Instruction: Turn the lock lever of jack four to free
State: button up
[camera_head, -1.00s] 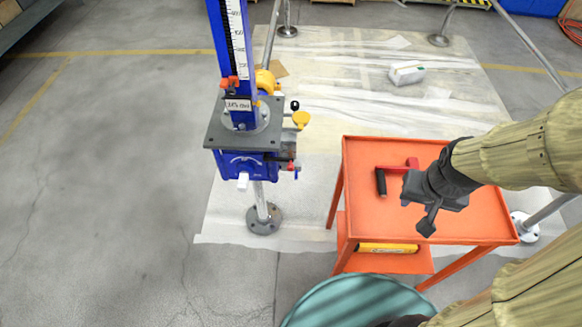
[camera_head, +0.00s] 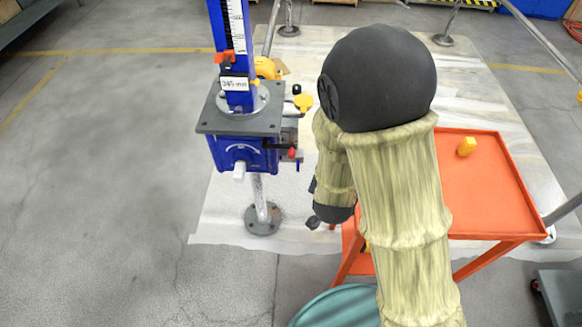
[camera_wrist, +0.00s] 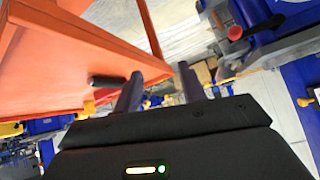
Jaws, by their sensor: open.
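The blue screw jack (camera_head: 243,155) stands left of centre in the head view, with a grey plate, a white scale and a small label too blurred to read surely. My gripper (camera_wrist: 160,82) is open and empty, apart from that knob. In the head view my gripper (camera_head: 312,222) is mostly hidden by my arm, low and right of the jack.
An orange cart (camera_head: 490,228) stands to the right, partly behind my arm, with a yellow block (camera_head: 467,146) on it. In the wrist view, a dark handle (camera_wrist: 107,81) shows by the cart's edge. A yellow knob (camera_head: 303,102) sits above the red-knobbed lever. Floor left of the jack is clear.

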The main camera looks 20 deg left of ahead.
jog(key=s+a+f+n+t+y+b, duration=0.3)
jog(key=s+a+f+t+b, duration=0.3)
jog(key=a, duration=0.4)
jog(key=shift+s+a+f+n+t+y+b, duration=0.35)
jog(key=shift+s+n+t+b, duration=0.25)
jog(key=shift+t+b, duration=0.5)
jog(key=shift+w+f+b, duration=0.15)
jog(key=shift+b, duration=0.2)
jog(key=b, duration=0.6)
send_near(291, 157)
jog(key=x, duration=0.9)
jog(key=shift+w, duration=0.35)
